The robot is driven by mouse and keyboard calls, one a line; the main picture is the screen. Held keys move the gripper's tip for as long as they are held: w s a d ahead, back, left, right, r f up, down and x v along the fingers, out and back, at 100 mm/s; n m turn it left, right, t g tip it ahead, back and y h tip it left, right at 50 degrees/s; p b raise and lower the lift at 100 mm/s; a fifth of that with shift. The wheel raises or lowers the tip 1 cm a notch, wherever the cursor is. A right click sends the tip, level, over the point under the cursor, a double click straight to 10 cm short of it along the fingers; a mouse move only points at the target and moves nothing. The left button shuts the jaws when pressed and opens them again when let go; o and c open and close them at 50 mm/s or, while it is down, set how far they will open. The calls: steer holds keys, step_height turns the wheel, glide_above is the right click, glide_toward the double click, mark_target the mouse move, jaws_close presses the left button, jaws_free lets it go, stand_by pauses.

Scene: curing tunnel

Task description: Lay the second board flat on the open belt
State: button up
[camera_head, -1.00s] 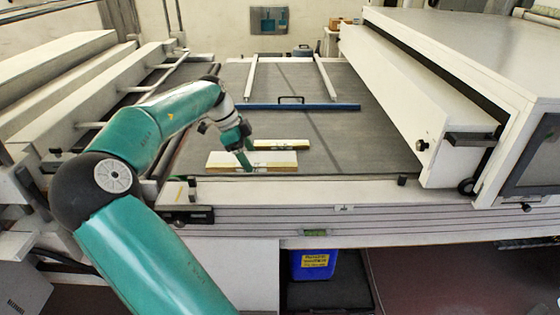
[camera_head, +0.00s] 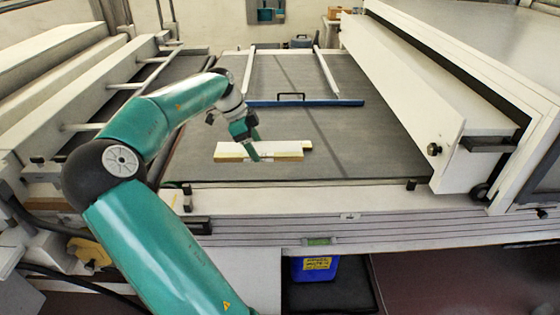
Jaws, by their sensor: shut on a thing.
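My gripper (camera_head: 254,154) is shut on a flat, pale board (camera_head: 232,152) with a yellowish front edge, over the near part of the dark belt (camera_head: 345,147). The held board looks about level. Another pale board (camera_head: 306,144) shows just behind it, mostly hidden, with only its right end and a strip of its back edge in sight. I cannot tell whether the two boards touch, or whether the held one rests on the belt or is slightly above it.
A blue bar with a black handle (camera_head: 320,103) crosses the belt further back, with two pale rails (camera_head: 325,72) behind it. A white housing (camera_head: 400,90) borders the belt on the right. The belt right of the boards is bare. A pale front ledge (camera_head: 330,199) runs along the near side.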

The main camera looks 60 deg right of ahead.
steer(key=s+d+f, duration=0.2)
steer(key=d+f, duration=0.1)
steer(key=d, duration=0.3)
glide_above(284, 168)
steer(key=w+a, duration=0.1)
steer(key=w, duration=0.1)
steer(key=f, duration=0.4)
steer(key=shift+s+a+f, duration=0.2)
steer(key=shift+f, duration=0.05)
steer(key=shift+s+d+f, duration=0.1)
steer(key=shift+d+f, duration=0.1)
steer(key=shift+f, duration=0.85)
steer(key=shift+d+f, duration=0.15)
steer(key=shift+f, duration=0.85)
steer(key=o, duration=1)
steer(key=shift+f, duration=0.1)
steer(key=shift+o, duration=0.2)
steer(key=v, duration=1.2)
steer(key=shift+a, duration=0.1)
